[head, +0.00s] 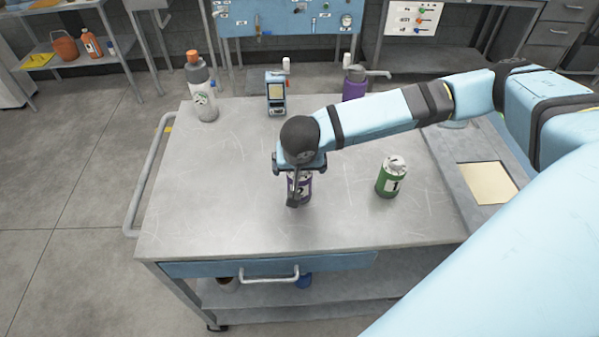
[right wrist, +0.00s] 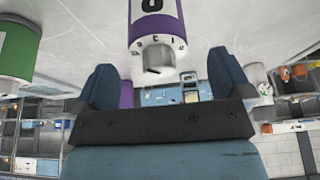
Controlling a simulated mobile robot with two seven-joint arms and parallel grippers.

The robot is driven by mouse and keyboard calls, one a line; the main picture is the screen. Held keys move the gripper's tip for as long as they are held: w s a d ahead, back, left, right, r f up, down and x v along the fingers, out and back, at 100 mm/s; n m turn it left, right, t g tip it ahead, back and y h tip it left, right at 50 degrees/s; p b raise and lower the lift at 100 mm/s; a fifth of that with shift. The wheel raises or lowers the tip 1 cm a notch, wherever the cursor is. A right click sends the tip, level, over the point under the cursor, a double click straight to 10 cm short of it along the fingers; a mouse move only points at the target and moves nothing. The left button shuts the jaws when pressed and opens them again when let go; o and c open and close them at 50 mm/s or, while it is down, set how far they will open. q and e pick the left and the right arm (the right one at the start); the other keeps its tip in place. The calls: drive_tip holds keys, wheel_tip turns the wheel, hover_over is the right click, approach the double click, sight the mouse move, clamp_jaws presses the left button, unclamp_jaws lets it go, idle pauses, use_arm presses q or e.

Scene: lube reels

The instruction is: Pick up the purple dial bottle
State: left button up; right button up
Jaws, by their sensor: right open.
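The purple dial bottle (head: 303,187), with a white label and a dark numeral, stands on the grey cart top, partly hidden under my right gripper (head: 299,170). In the right wrist view the bottle (right wrist: 156,22) appears upside down, its white dial cap (right wrist: 158,52) between the open fingers. My right gripper (right wrist: 165,72) is open, with visible gaps on both sides of the cap. It is at the bottle's top and does not grip it. My left gripper is not in view.
A green dial bottle (head: 391,179) stands to the right; it also shows in the right wrist view (right wrist: 18,45). At the back are a grey bottle with an orange cap (head: 202,90), a small blue device (head: 276,92) and a purple pump bottle (head: 355,86). The cart's front left is clear.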

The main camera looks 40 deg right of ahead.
drive_tip(key=x, duration=0.3)
drive_tip(key=shift+d+f, duration=0.1)
drive_tip(key=shift+f, duration=0.05)
drive_tip(key=shift+c, duration=0.3)
drive_tip(key=c, duration=1.4)
